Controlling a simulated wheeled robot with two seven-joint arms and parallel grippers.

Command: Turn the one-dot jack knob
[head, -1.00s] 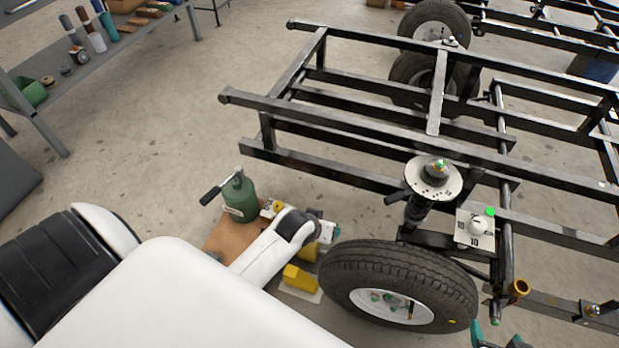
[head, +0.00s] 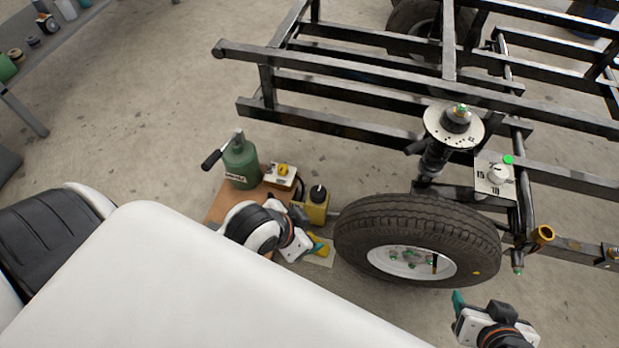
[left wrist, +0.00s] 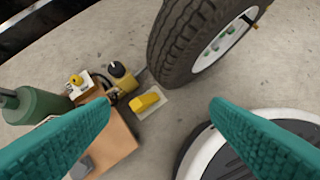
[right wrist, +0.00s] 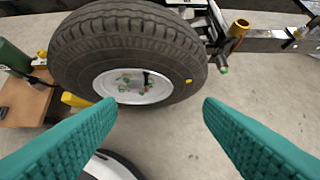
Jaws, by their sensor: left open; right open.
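A yellow box with a round black knob (head: 318,194) stands on the floor left of the wheel; it also shows in the left wrist view (left wrist: 121,74). A small white unit with a yellow knob (head: 283,170) sits beside it on a brown board, also in the left wrist view (left wrist: 76,80). I cannot make out dots on either knob. My left gripper (head: 316,246) is open and empty just in front of the yellow box, over a yellow wedge (left wrist: 146,103). My right gripper (head: 462,308) is open and empty in front of the wheel.
The wheel (head: 416,225) stands right of the box, under a black frame (head: 350,125). A green cylinder with a black handle (head: 241,165) stands on the board's far side. A numbered plate (head: 490,188) is above the wheel.

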